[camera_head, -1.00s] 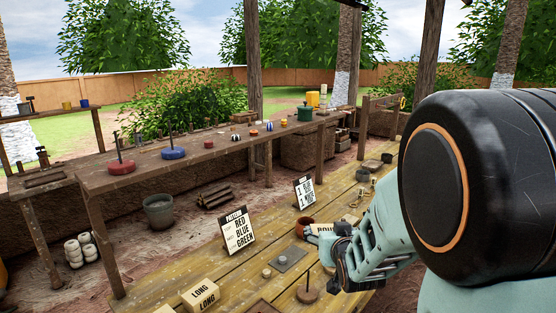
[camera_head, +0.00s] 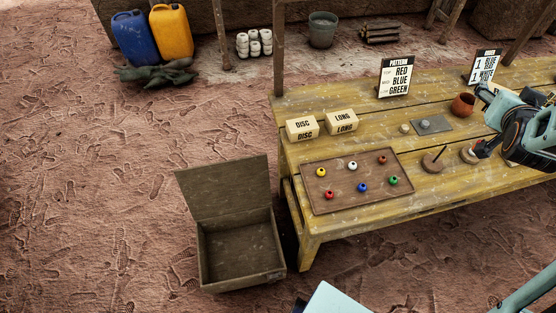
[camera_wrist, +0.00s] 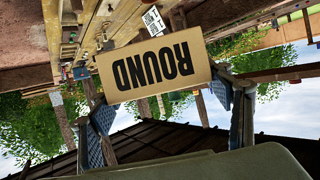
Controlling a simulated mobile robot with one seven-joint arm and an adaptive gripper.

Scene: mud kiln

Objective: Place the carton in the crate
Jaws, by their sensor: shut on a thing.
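A tan carton marked ROUND (camera_wrist: 155,70) shows in the wrist view, upside down there, between the two fingers of my gripper (camera_wrist: 163,105). The gripper is shut on it. In the head view my arm is at the right edge, over the right part of the yellow workbench; the held carton is mostly hidden there. An open wooden crate (camera_head: 205,262) with a raised lid stands on the ground left of the bench. Its inside looks empty. The crate is far to the left of my gripper.
Cartons marked DISC (camera_head: 302,128) and LONG (camera_head: 341,121) stand on the workbench (camera_head: 410,205). A brown tray (camera_head: 345,172) with several coloured beads lies at its near left. A clay pot (camera_head: 463,105) and sign boards stand farther right. The ground around the crate is clear.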

